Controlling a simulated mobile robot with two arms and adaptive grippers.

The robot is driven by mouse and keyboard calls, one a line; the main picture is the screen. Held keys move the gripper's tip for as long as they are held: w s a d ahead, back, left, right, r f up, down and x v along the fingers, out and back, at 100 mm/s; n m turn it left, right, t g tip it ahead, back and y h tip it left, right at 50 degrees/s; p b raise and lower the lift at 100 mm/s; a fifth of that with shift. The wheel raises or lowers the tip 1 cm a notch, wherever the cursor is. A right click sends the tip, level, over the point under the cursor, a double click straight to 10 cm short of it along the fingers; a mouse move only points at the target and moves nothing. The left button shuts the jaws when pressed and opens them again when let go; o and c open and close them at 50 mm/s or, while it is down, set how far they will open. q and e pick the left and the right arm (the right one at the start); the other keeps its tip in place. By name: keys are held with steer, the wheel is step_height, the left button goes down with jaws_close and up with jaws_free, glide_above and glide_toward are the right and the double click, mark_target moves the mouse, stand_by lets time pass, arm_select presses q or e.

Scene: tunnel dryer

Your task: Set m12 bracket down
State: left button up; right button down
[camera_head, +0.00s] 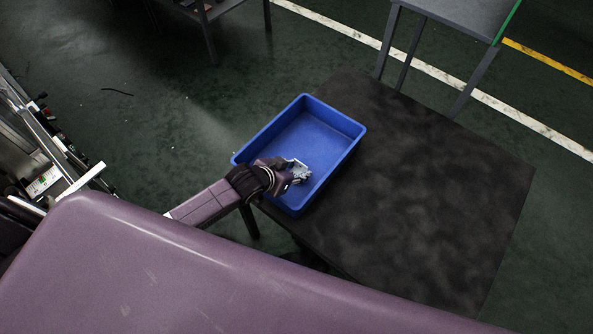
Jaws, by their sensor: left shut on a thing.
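My left gripper (292,175) reaches in from the left over the near side of a blue tray (349,122). It is shut on a small silvery-grey part, the m12 bracket (300,170). The bracket is above or inside the tray; I cannot tell whether it touches the tray floor. The gripper and wrist hide part of the bracket and the tray's near left wall. The rest of the tray floor looks empty. My right gripper is not in view.
The tray stands on the left part of a dark table (430,190), whose right part is bare. A grey table (465,15) stands behind it, and another table (212,10) is at the top. Metal equipment (40,150) stands at the far left.

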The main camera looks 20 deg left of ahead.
arm_select(q)
steer(key=shift+f, duration=0.25)
steer(key=shift+f, duration=0.15)
steer(key=o, duration=1.2)
steer(key=shift+s+a+r, duration=0.1)
steer(key=shift+s+r, duration=0.05)
steer(key=shift+r, duration=0.1)
steer(key=shift+p+v, duration=0.8)
steer(key=shift+v, duration=5.05)
